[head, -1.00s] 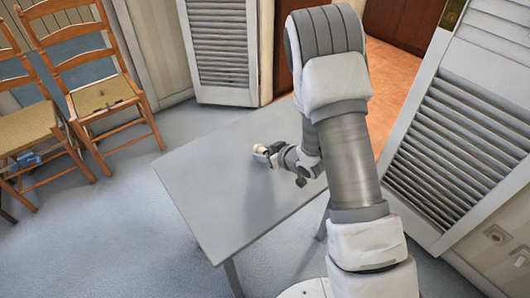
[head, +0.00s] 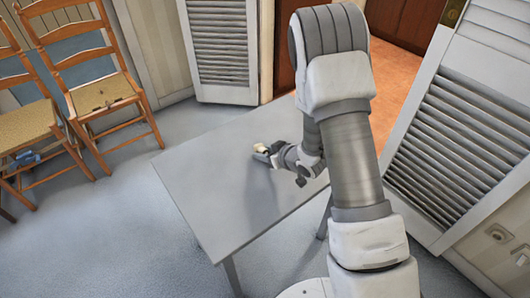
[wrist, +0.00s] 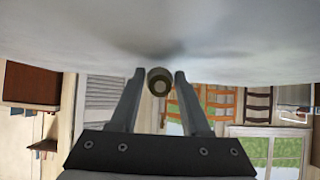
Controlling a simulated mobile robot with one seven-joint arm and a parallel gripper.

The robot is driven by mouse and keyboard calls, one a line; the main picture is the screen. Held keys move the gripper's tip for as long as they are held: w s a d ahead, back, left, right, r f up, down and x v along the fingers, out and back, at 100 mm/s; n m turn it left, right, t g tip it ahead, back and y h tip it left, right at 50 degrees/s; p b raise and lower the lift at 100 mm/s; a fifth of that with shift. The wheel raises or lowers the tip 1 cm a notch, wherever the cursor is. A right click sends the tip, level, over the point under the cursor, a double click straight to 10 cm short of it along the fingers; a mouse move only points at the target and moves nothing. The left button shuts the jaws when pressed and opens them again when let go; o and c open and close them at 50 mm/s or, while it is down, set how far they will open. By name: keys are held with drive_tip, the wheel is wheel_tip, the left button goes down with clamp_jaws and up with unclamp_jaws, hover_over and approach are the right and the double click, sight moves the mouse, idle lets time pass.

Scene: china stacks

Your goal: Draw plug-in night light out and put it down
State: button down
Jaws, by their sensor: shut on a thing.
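The plug-in night light is a small cream piece (head: 260,147) at the tip of my gripper (head: 264,153) in the head view, over the grey table (head: 210,200). In the wrist view it shows as a short cylinder (wrist: 159,80) with a round, brownish end facing the camera. The two fingers of my gripper (wrist: 159,84) are shut on it from either side. The table surface (wrist: 240,40) fills the top of the wrist view, close to the light, with a dark shadow beside it. I cannot tell whether the light touches the table.
The visible tabletop is otherwise bare. Two wooden chairs (head: 100,95) stand on the carpet at the left. Louvred white doors stand at the back (head: 222,50) and at the right (head: 450,130). A wall fitting (head: 497,233) shows at the far right.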

drive_tip(key=shift+c, duration=1.4)
unclamp_jaws()
drive_tip(key=p+v, duration=0.4)
drive_tip(key=v, duration=1.3)
drive_tip(key=shift+r, duration=0.2)
drive_tip(key=shift+d, duration=0.1)
